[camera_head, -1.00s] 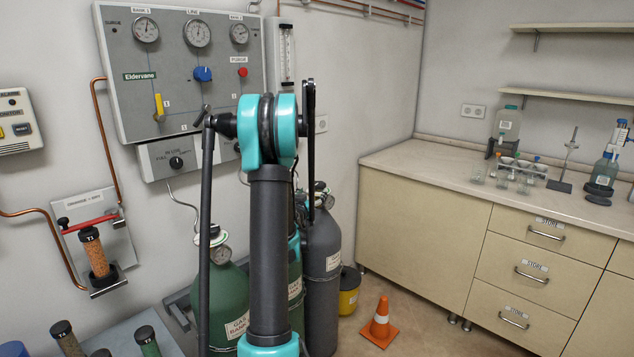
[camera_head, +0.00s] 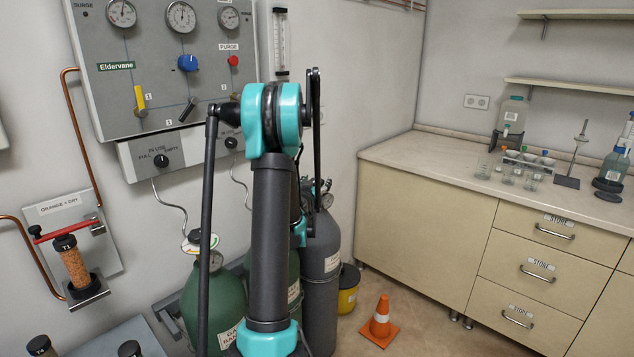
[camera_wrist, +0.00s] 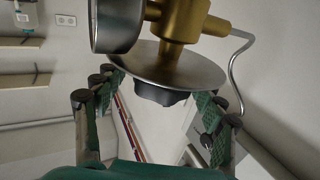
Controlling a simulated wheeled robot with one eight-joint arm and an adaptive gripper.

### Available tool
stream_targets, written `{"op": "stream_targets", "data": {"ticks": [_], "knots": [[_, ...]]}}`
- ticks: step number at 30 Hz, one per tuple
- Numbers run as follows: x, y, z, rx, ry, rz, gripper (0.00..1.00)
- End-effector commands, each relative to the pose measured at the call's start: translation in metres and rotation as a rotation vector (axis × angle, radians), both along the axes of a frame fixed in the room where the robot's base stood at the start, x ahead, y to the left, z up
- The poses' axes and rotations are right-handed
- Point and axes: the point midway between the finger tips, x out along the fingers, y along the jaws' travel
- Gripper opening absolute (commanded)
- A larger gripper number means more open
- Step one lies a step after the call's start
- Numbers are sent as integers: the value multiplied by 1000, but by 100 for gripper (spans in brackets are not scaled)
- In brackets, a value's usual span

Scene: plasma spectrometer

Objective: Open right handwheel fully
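In the wrist view a round grey metal disc (camera_wrist: 165,66), which looks like a handwheel, sits under a brass valve body (camera_wrist: 184,18) with a dark knob (camera_wrist: 161,95) at its centre. My gripper (camera_wrist: 162,86) has its green fingers spread, one near each side of the disc; I cannot tell whether they touch it. In the head view the grey cylinder (camera_head: 321,262) stands right of the green cylinder (camera_head: 210,302). My arm hides most of the middle cylinder, and my gripper is not visible there. I cannot tell which cylinder's valve the wrist view shows.
A round gauge (camera_wrist: 116,25) sticks out beside the brass body. A gas panel (camera_head: 172,62) is on the wall above the cylinders.

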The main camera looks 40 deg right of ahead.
Motion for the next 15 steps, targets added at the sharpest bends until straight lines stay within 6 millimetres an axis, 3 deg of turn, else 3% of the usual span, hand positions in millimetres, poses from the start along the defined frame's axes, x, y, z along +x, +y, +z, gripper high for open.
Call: {"op": "stream_targets", "data": {"ticks": [2,11,15], "knots": [[0,0,0,0,0,0,57],[0,0,0,0,0,-1,20],[-1,0,0,0,0,2,20]]}}
